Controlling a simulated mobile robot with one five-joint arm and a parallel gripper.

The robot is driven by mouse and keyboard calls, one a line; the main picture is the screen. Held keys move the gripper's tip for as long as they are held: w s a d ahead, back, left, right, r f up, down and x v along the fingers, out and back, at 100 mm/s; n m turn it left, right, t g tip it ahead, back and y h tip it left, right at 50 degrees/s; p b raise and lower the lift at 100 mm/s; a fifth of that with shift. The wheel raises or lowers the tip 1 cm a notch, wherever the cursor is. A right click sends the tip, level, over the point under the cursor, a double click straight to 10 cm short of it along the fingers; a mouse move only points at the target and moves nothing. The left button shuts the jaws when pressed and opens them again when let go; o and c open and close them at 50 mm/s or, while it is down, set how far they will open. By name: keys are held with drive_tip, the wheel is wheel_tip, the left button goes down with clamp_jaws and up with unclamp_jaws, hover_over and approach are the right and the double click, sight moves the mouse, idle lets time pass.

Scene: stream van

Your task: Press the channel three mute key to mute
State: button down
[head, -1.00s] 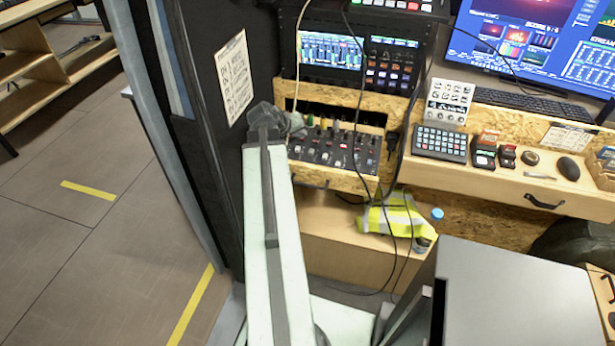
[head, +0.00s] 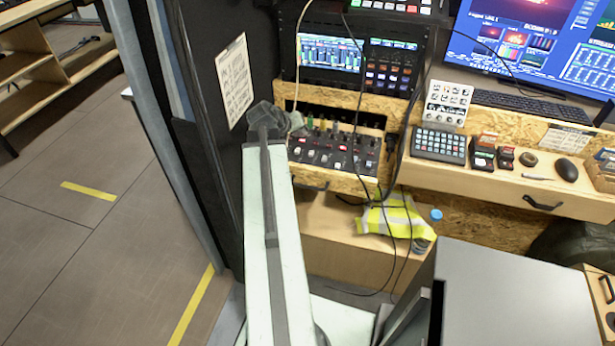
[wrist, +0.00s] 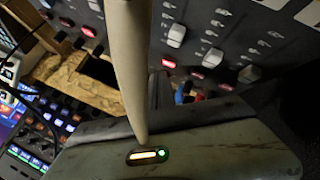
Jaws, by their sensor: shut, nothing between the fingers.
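The audio mixer (head: 335,150) is a dark panel with rows of knobs, pale fader caps and small lit keys, set in a chipboard frame at the desk's left. In the wrist view its panel (wrist: 235,30) fills the upper right, with several red-lit keys (wrist: 197,76) and pale fader caps (wrist: 213,57). The channel labels are too small to read, so I cannot tell which key is channel three mute. My gripper (wrist: 127,65) is shut and empty, in front of the panel. I cannot see whether its tip touches a key. In the head view my arm hides the mixer's left edge.
A rack (head: 350,60) with a screen and buttons stands above the mixer. Loose cables (head: 362,110) hang across the mixer's front. A keypad (head: 439,146) sits to the right, and a yellow vest (head: 395,215) lies below. A dark wall panel with a notice (head: 235,80) is close on the left.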

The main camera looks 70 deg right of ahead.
wheel_tip(320, 180, up, 6)
drive_tip(key=p, duration=0.6)
